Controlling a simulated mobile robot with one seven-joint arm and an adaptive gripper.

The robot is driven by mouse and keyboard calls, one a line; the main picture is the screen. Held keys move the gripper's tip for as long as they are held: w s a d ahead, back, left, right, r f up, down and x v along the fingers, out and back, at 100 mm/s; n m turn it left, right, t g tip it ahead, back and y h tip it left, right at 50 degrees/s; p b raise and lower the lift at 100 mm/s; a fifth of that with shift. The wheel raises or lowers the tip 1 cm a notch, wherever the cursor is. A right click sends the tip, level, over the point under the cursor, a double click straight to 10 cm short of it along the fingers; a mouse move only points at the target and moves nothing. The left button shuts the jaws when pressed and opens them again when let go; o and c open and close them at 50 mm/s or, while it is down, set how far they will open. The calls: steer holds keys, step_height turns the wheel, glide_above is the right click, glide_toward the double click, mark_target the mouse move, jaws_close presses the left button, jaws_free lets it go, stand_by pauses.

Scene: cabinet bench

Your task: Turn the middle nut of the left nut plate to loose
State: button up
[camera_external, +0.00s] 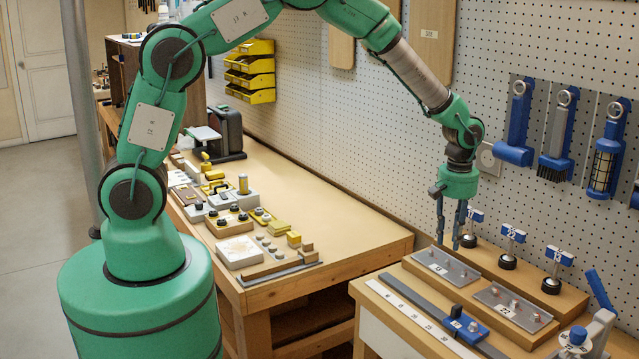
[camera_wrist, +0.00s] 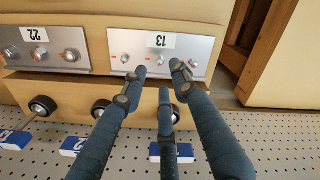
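The left nut plate (camera_external: 445,266) is a grey metal plate on the wooden bench block in the external view. In the wrist view it appears as the upside-down plate labelled 13 (camera_wrist: 188,46), with small round nuts in a row. Its middle nut (camera_wrist: 159,61) shows between two of my fingertips, beside small red marks. My gripper (camera_external: 450,243) points down above this plate, with its fingers spread and empty. In the wrist view my gripper (camera_wrist: 160,75) reaches toward the nuts; I cannot tell whether any fingertip touches.
A second nut plate (camera_external: 513,306), labelled 22 in the wrist view (camera_wrist: 55,52), lies beside it. Several black knobs with blue-and-white tags, such as this one (camera_external: 508,262), stand behind the plates. A ruler strip (camera_external: 408,306) and a blue slider (camera_external: 466,327) lie in front.

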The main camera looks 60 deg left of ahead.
steer(key=shift+r, duration=1.15)
steer(key=s+a+r+m+t+b, duration=0.1)
steer(key=s+a+r, duration=0.35)
steer(key=r, duration=0.35)
steer(key=s+a+r+m+t, duration=0.15)
steer(key=s+a+r, duration=0.3)
steer(key=r, duration=0.45)
steer(key=s+a+r+m+b, duration=0.1)
steer(key=s+a+r+m, duration=0.15)
steer(key=s+r, duration=0.45)
steer(key=s+a+r+m+t, duration=0.1)
steer(key=s+a+r, duration=0.1)
steer(key=s, duration=0.6)
steer(key=s+a+r+m+t+b, duration=0.1)
steer(key=s+a, duration=0.3)
steer(key=s, duration=0.5)
steer(key=s+a+r+m+t+b, duration=0.1)
steer(key=s+a+r+m, duration=0.1)
steer(key=s, duration=0.6)
steer(key=shift+s+a+r, duration=0.2)
steer(key=shift+a+r, duration=0.2)
steer(key=shift+a, duration=0.2)
